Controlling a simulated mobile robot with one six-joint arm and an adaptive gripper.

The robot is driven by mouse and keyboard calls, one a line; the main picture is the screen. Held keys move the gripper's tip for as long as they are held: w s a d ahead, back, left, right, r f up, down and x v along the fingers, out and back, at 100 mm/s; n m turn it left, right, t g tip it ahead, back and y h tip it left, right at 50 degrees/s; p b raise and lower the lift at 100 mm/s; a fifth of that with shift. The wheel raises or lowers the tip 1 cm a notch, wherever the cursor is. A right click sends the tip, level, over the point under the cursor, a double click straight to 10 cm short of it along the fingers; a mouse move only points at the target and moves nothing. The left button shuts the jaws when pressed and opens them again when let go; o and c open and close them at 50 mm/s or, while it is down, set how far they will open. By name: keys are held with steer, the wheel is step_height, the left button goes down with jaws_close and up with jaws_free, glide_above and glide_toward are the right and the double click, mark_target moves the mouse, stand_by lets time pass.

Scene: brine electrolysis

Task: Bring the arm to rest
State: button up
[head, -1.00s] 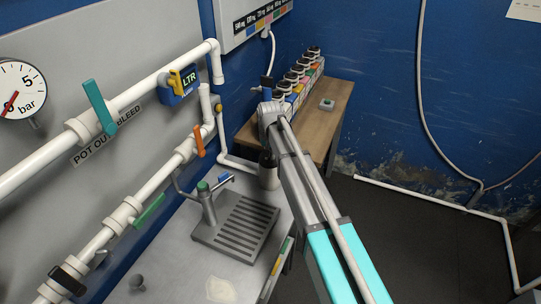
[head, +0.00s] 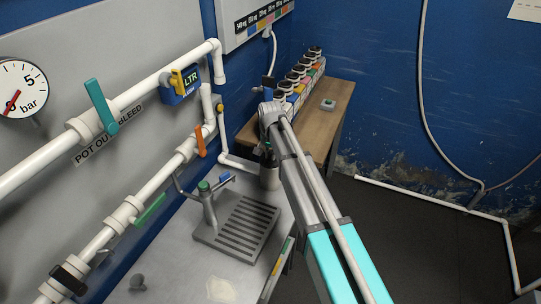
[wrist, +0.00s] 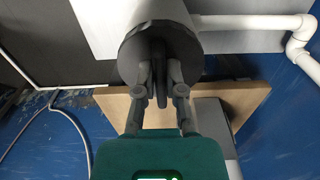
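My gripper (wrist: 161,75) points at a dark round lid or end face (wrist: 135,48) of a grey cylinder in the wrist view. Its two grey fingers stand apart, on either side of a dark upright fin or handle (wrist: 160,88), with narrow gaps seeming to show. In the head view my arm (head: 300,185) reaches from the lower right towards the grey cylindrical vessel (head: 269,179), which stands upright at the bench's back corner. The fingers are hard to make out there, partly hidden beside the arm.
A tap over a slotted drain (head: 237,229) stands on the metal bench (head: 180,262), left of my arm. White pipes with coloured valve handles (head: 101,106) run along the left panel. Several jars (head: 298,78) line the wooden table (head: 322,118). Dark floor (head: 420,240) is free at right.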

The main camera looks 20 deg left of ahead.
steer(key=o, duration=0.5)
steer(key=shift+s, duration=0.1)
stand_by(0.3)
